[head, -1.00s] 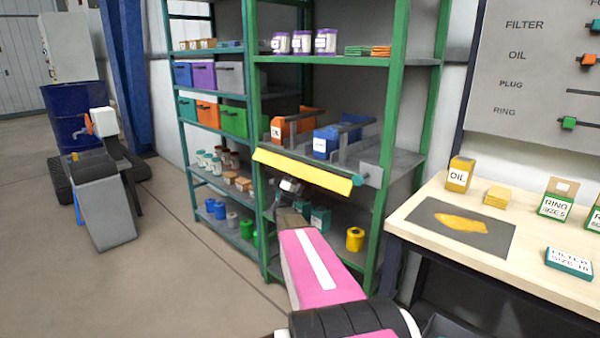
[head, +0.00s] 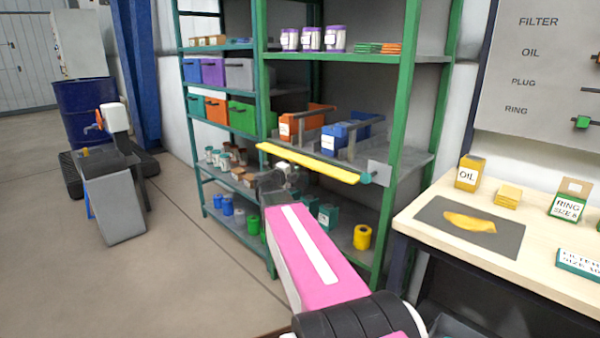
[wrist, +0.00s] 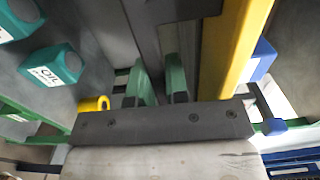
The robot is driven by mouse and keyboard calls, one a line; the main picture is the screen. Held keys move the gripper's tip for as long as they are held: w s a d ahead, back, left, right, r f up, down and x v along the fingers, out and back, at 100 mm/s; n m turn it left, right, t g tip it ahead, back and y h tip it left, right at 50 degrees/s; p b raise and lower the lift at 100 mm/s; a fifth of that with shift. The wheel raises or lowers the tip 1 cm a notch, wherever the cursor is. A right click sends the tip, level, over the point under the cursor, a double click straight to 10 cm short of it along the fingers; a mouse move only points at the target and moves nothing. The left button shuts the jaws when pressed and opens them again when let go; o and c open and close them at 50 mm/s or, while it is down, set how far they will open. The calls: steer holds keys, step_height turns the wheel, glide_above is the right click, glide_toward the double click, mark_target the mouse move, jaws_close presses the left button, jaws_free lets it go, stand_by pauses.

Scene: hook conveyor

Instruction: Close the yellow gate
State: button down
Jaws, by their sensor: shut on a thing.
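The yellow gate (head: 310,164) is a long bar across the front of a shelf in the green rack, sloping down to the right in the head view. It also shows in the wrist view (wrist: 235,50), just right of the fingers. A grey plate (head: 379,172) and a teal knob (head: 366,178) are at its right end. My gripper (head: 283,172) is just below the gate's left half. In the wrist view its green fingers (wrist: 160,80) are shut on a dark grey part beside the yellow bar, apparently the gate's handle. The grip itself is partly hidden.
Behind the gate, an orange bin (head: 300,124) and a blue bin (head: 340,138) stand between grey dividers. Teal oil boxes (wrist: 55,65) and a yellow can (head: 362,237) are on the shelf below. A wooden workbench (head: 420,215) is at the right.

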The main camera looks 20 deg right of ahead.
mark_target(293, 159)
steer(key=r+g+y, duration=0.1)
steer(key=y, duration=0.2)
steer(key=a+r+g+y, duration=0.1)
steer(key=r+y, duration=0.1)
steer(key=y, duration=0.1)
steer(key=a+r+g+y, duration=0.1)
steer(key=r+g+y, duration=0.1)
steer(key=y, duration=0.1)
steer(key=shift+s, duration=0.35)
steer(key=shift+r+g+y, duration=0.3)
steer(key=shift+r+y, duration=0.1)
steer(key=shift+y, duration=0.45)
steer(key=shift+r+g+y, duration=0.3)
steer(key=shift+r+y, duration=0.05)
steer(key=shift+y, duration=0.5)
steer(key=shift+d, duration=0.1)
steer(key=shift+s, duration=0.1)
